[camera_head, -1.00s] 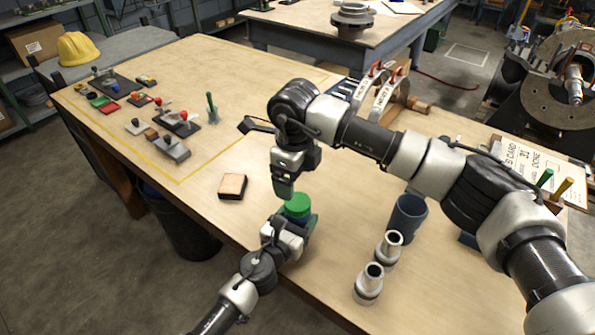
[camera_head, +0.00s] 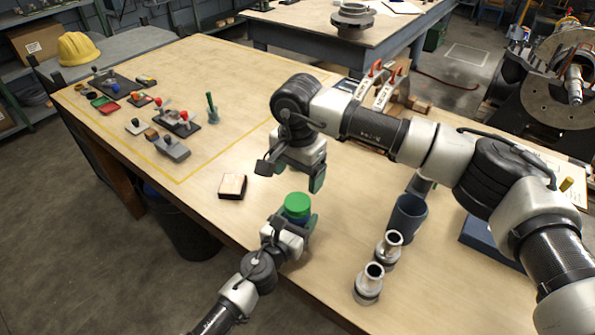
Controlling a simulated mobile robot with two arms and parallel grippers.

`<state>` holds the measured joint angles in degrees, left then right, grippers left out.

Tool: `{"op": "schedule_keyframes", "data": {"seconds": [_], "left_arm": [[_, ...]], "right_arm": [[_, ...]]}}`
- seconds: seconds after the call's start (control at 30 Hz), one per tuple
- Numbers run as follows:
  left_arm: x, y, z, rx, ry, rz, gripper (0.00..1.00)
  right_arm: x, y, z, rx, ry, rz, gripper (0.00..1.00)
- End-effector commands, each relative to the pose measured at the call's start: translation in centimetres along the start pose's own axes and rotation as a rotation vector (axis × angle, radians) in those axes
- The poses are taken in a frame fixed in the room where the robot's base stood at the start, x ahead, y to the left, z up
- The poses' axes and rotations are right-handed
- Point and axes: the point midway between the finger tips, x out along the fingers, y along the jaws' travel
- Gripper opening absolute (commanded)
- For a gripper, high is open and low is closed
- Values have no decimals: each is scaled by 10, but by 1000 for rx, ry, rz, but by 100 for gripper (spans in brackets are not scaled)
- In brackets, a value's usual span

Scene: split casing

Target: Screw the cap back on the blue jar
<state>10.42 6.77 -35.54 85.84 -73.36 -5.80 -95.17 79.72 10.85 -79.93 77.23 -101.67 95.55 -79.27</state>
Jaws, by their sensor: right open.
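The green cap (camera_head: 297,205) sits on top of the blue jar near the table's front edge. The jar's body is almost wholly hidden by the cap and my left gripper. My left gripper (camera_head: 290,228) is around the jar from the front, a finger on each side, holding it upright. My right gripper (camera_head: 290,174) is open and empty above and slightly behind the cap, apart from it. I cannot tell how far the cap is threaded on.
A small block (camera_head: 232,186) lies left of the jar. Two metal fittings (camera_head: 370,283) (camera_head: 388,249) and a dark blue cup (camera_head: 407,217) stand to the right. Several tools and small parts lie at the table's far left. The table (camera_head: 225,135) between is clear.

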Motion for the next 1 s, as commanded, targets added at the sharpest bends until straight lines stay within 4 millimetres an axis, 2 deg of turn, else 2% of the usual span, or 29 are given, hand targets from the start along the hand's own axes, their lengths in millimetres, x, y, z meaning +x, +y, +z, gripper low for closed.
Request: {"op": "schedule_keyframes", "data": {"seconds": [0.3, 0.73, 1.0], "left_arm": [[0, 0, -1, 0, 2, -1, 0], [0, 0, -1, 0, 2, -1, 0], [0, 0, -1, 0, 2, -1, 0]], "right_arm": [[5, 0, 0, 3, 0, 1, 82], [65, 0, 0, 4, -2, 2, 82], [80, 0, 0, 3, 1, 0, 82]]}}
